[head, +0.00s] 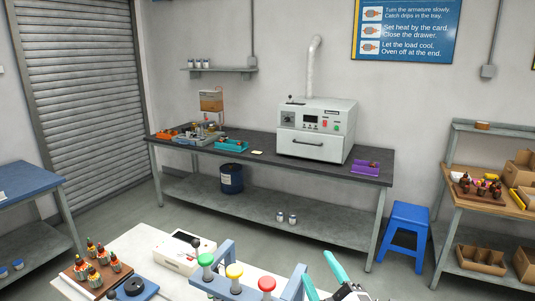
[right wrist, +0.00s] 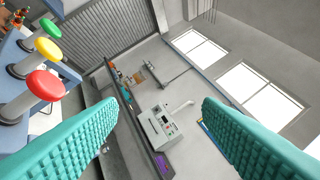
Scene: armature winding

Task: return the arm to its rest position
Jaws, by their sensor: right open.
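My right gripper (head: 322,274) shows at the bottom of the head view, its teal fingers spread apart. In the right wrist view the two teal ribbed fingers (right wrist: 160,115) stand wide apart with nothing between them. Just left of it in the head view is a blue frame (head: 224,284) with green, yellow and red knobs (head: 234,271). The knobs also show at the left of the right wrist view (right wrist: 42,84). My left gripper is not in view.
A white table (head: 128,244) at the front holds a wooden block with armatures (head: 95,270) and a white device (head: 184,250). A long dark bench (head: 263,155) at the back carries a white oven (head: 316,130). A blue stool (head: 405,232) stands at right; floor between is clear.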

